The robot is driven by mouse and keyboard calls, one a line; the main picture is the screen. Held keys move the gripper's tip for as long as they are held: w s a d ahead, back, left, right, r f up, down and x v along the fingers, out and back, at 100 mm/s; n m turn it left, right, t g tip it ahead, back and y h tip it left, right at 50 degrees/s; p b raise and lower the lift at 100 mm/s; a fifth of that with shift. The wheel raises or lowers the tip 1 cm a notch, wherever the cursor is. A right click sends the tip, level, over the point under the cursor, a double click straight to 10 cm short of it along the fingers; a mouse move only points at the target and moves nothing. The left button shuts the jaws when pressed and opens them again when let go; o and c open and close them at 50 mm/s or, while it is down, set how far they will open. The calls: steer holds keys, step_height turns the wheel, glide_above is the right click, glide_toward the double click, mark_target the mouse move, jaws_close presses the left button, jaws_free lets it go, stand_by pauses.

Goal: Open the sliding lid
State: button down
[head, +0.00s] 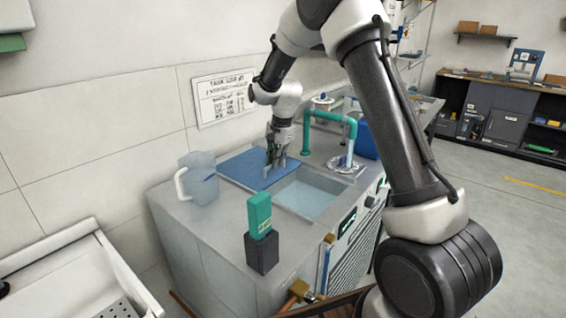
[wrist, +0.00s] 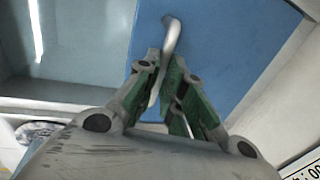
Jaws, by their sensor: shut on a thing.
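The flat blue sliding lid (head: 238,172) lies on top of the grey unit in the head view, covering the left part of a sunken basin. The basin (head: 312,197) shows open to its right, with pale blue liquid or floor. In the wrist view the lid (wrist: 225,50) fills the middle and right, with the open basin (wrist: 85,45) at the left. A pale bent handle (wrist: 171,38) stands on the lid near its edge. My gripper (wrist: 166,75) is shut on this handle. In the head view my gripper (head: 275,160) is over the lid's right edge; its fingers partly hide the handle.
A translucent pitcher (head: 200,180) stands left of the lid. A green bottle (head: 259,214) stands on a black block (head: 262,252) at the front. A green pipe (head: 329,116) and blue container (head: 366,141) are behind right. A wall sign (head: 222,97) hangs behind.

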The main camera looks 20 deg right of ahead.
stand_by(0.3)
steer(key=c, duration=1.5)
jaws_free()
steer(key=r, duration=0.4)
steer(key=s+d+r, duration=0.1)
steer(key=r, duration=0.3)
steer(key=s+r, duration=0.1)
steer(key=r, duration=0.2)
steer(key=shift+d+r, duration=0.15)
steer(key=shift+r, duration=0.25)
